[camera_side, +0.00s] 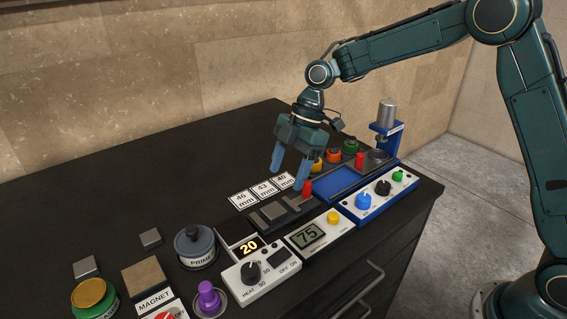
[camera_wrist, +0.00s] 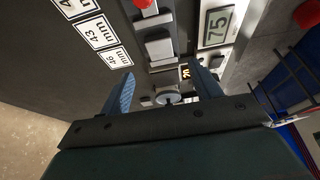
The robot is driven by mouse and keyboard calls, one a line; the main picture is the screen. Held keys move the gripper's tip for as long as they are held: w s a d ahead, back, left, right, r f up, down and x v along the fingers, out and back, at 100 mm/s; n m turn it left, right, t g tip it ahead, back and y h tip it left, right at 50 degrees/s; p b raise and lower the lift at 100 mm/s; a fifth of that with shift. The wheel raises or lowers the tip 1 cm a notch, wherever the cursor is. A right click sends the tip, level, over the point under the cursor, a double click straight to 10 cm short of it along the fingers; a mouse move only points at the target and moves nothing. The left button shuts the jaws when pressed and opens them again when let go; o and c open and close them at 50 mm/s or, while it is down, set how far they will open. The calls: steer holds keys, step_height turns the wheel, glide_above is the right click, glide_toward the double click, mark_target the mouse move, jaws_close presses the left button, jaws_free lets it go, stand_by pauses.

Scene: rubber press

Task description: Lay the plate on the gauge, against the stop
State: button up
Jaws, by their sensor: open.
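My gripper (camera_side: 289,172) is open and empty, its fingers pointing down above the back edge of the gauge unit. In the wrist view both blue fingers (camera_wrist: 165,78) stand apart with nothing between them. The gauge (camera_side: 310,236) has a display reading 75 and a yellow button; the display also shows in the wrist view (camera_wrist: 215,27). Behind it, a dark bed carries a grey metal plate (camera_side: 274,211), which also shows in the wrist view (camera_wrist: 160,48). A red knob (camera_side: 306,188) stands at the bed's right end. I cannot tell which edge is the stop.
Labels reading 46, 43 and 40 mm (camera_side: 265,189) lie behind the bed. A heater panel (camera_side: 258,272) reads 20. A blue press (camera_side: 388,125) stands at right. The back-left table is clear.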

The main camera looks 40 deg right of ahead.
steer(key=shift+v, duration=1.85)
steer(key=s+d+r+m+t+h, duration=0.1)
steer(key=s+d+r+m+t, duration=0.15)
steer(key=s+r+m, duration=0.35)
steer(key=s+d+r+m+t+h, duration=0.1)
steer(key=s+d+r+m, duration=0.25)
steer(key=s, duration=0.55)
steer(key=s+d+m+t+h, duration=0.1)
steer(key=s+d+m, duration=0.2)
steer(key=s, duration=0.4)
steer(key=s+d+f+m+t+h, duration=0.1)
steer(key=s+d+m, duration=0.1)
steer(key=s+m, duration=0.3)
steer(key=s, duration=0.3)
steer(key=shift+d+f, duration=0.15)
steer(key=shift+d, duration=0.2)
